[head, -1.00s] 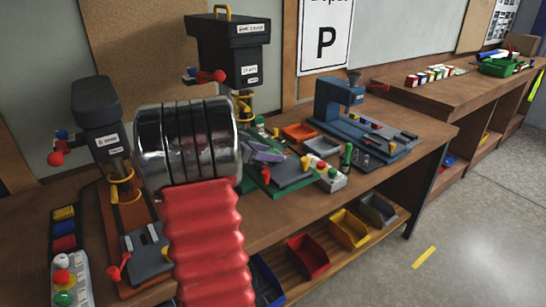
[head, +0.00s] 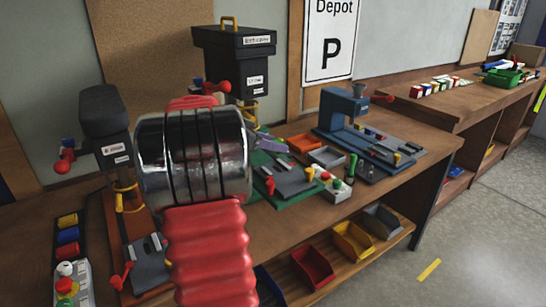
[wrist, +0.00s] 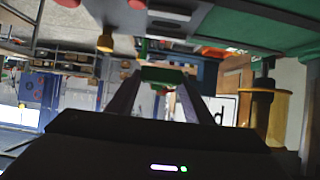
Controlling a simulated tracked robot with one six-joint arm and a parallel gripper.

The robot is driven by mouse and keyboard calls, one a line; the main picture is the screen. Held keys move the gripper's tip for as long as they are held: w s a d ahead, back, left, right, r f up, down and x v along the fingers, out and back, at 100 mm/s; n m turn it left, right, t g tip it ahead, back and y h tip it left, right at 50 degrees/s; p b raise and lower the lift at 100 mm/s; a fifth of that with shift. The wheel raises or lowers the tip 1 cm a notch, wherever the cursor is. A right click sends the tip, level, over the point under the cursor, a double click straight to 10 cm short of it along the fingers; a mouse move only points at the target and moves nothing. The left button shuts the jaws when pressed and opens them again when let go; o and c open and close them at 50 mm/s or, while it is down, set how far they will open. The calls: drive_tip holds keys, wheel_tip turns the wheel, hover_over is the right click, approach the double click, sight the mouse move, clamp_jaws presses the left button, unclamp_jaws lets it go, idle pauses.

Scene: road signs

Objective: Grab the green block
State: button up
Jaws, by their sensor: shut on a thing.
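The green block (wrist: 163,76) is between the fingertips of my gripper (wrist: 162,80) in the wrist view, and both fingers reach it from the sides. My gripper is shut on it. In the head view, my gripper (head: 268,143) shows as grey-purple fingers to the right of my silver arm joint, in front of the machine with the green base (head: 297,196). The block cannot be made out there, and my arm hides part of the bench behind it.
The wooden bench carries a black machine (head: 235,60), a dark machine at left (head: 104,115) and a blue press (head: 340,112). An orange bin (head: 304,144) and grey bin (head: 327,157) stand between. Coloured bins sit on the lower shelf. Floor at right is clear.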

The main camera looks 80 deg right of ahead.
drive_tip(key=shift+r, duration=1.35)
